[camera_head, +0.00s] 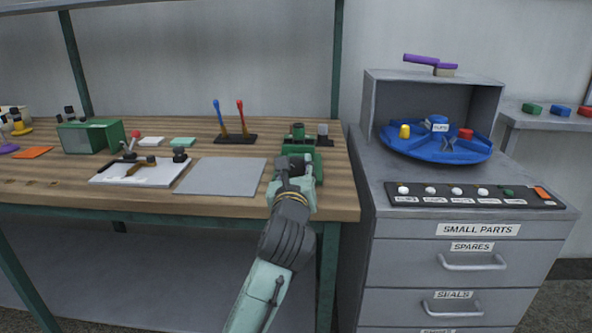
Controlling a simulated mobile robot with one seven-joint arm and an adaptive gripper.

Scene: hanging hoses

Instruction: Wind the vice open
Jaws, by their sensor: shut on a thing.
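The green vice (299,138) stands near the right end of the wooden workbench. My arm reaches up from the bottom of the picture, and my gripper (293,167) is at the near side of the vice. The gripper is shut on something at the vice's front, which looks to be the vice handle. The gripper and wrist hide the handle and most of the vice's near side. I cannot tell how far apart the vice jaws are.
A grey mat (222,176) and a white tray (140,172) with tools lie left of the vice. Red and blue levers (237,137) stand behind. Right of the bench is a grey drawer cabinet (460,262) with a blue turntable (432,148) and a button strip (472,195).

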